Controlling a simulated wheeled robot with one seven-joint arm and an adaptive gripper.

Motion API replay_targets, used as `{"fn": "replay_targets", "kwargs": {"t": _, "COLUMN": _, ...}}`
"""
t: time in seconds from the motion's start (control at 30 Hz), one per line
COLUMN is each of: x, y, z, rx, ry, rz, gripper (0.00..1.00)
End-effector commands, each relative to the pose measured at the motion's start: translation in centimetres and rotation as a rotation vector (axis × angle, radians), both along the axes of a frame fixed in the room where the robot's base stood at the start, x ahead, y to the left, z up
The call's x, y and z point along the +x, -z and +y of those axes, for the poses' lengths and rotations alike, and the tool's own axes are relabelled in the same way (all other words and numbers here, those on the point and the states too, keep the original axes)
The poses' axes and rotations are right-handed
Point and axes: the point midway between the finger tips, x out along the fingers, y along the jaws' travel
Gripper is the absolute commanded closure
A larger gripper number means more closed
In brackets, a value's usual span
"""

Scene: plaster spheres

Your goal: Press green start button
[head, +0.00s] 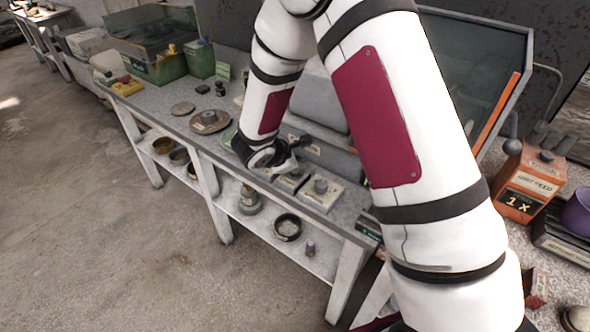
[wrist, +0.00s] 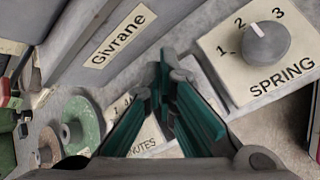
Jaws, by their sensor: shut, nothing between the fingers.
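No green start button can be made out for certain in either view. My gripper (head: 298,145) is over the bench in the head view, at the end of my bent arm. In the wrist view my gripper (wrist: 157,88) shows teal finger pads, shut and empty. It is in front of a pale panel (wrist: 150,138) whose lettering ends in "UTES"; the fingers hide much of this panel. A pale "SPRING" panel (wrist: 238,78) with a grey dial (wrist: 266,43) stands to the right. A green round disc (wrist: 84,118) is at the left.
A grey housing labelled "Givrane" (wrist: 120,38) rises behind the panels. Round plates (head: 208,122) lie on the bench further left. An orange "1 X" box (head: 530,185) stands at the right. My arm hides part of the bench; the floor (head: 120,240) in front is clear.

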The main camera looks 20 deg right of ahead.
Motion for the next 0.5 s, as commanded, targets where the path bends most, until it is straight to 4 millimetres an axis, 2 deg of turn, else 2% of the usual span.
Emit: {"fn": "replay_targets", "kwargs": {"t": 0.5, "x": 0.02, "y": 0.85, "z": 0.04, "rx": 0.001, "ry": -0.001, "rz": -0.001, "gripper": 1.0}}
